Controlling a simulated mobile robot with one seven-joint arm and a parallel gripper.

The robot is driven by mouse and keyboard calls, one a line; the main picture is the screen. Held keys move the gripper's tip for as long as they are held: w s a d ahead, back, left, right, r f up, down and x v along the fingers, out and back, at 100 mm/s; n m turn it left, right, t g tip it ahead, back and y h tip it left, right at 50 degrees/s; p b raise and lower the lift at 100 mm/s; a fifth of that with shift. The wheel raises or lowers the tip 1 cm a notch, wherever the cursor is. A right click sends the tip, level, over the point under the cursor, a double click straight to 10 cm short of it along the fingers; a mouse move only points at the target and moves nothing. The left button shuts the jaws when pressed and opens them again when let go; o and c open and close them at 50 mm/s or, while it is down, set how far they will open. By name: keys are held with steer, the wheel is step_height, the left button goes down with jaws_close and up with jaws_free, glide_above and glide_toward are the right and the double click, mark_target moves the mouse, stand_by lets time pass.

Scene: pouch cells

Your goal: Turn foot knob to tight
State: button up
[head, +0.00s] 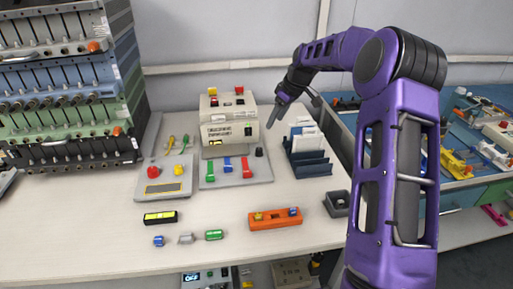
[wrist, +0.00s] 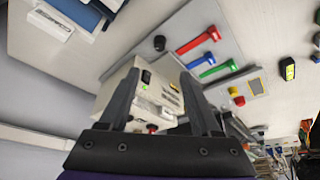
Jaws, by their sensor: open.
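A small black knob (head: 259,152) stands at the right back of a grey plate, in front of the beige machine (head: 228,120); I take it for the foot knob. It also shows in the wrist view (wrist: 159,43), beyond my fingertips and apart from them. Its tight or loose setting cannot be read. My gripper (head: 276,117) is open and empty, above the table at the machine's right side. In the wrist view the machine (wrist: 156,98), with a green light, shows between the spread fingers (wrist: 158,74).
The grey plate (head: 206,181) carries green, blue and red levers. A dark rack (head: 310,165) with white sheets stands right of the knob. A plate (head: 150,210) with red and yellow buttons lies left. An orange block (head: 276,224) and small parts lie in front.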

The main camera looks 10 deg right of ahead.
mark_target(260, 149)
steer(key=b+x, duration=0.1)
steer(key=x, duration=1.5)
steer(key=shift+w+a+f+b, duration=0.1)
steer(key=shift+w+f+b, duration=0.15)
steer(key=shift+b, duration=0.15)
steer(key=shift+s, duration=0.1)
jaws_close()
